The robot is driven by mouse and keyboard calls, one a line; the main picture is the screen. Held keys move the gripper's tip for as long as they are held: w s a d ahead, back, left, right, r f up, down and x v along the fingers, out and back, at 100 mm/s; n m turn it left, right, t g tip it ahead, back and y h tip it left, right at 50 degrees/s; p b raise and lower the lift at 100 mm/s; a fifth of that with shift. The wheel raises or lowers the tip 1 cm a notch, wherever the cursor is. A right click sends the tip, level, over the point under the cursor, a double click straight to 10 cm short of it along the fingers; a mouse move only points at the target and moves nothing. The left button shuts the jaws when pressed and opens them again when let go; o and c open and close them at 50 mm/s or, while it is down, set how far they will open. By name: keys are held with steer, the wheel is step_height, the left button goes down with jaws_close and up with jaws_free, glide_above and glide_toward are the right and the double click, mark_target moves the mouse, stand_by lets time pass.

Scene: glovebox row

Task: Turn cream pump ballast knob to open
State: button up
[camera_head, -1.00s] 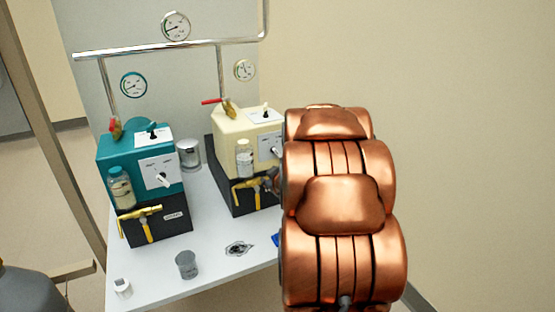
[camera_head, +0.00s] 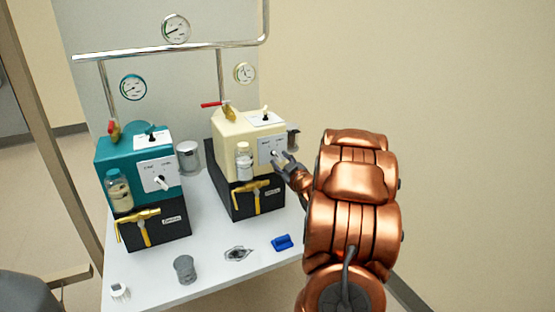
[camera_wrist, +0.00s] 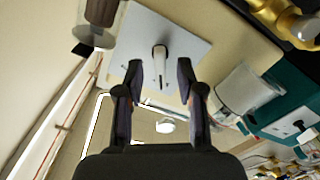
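The cream pump (camera_head: 235,150) stands on the bench with a white front plate (camera_head: 266,147); the plate also shows in the wrist view (camera_wrist: 185,38). A light lever-shaped knob (camera_wrist: 160,57) sits on this plate. A black switch (camera_head: 264,113) is on the pump's top panel. My gripper (camera_head: 281,158) is at the front plate, partly covering it in the head view. In the wrist view my gripper (camera_wrist: 160,72) is open, with the knob between its fingertips and a gap on both sides. The plate's lettering is too small to read.
The teal pump (camera_head: 135,165) with its own knob stands to the left. A glass bottle (camera_head: 244,162) and a yellow valve (camera_head: 256,190) are on the cream pump's front. A blue object (camera_head: 282,242) and a grey cup (camera_head: 185,269) lie near the bench's front edge.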

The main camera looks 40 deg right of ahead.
steer(key=shift+x, duration=1.4)
steer(key=shift+c, duration=0.4)
jaws_close()
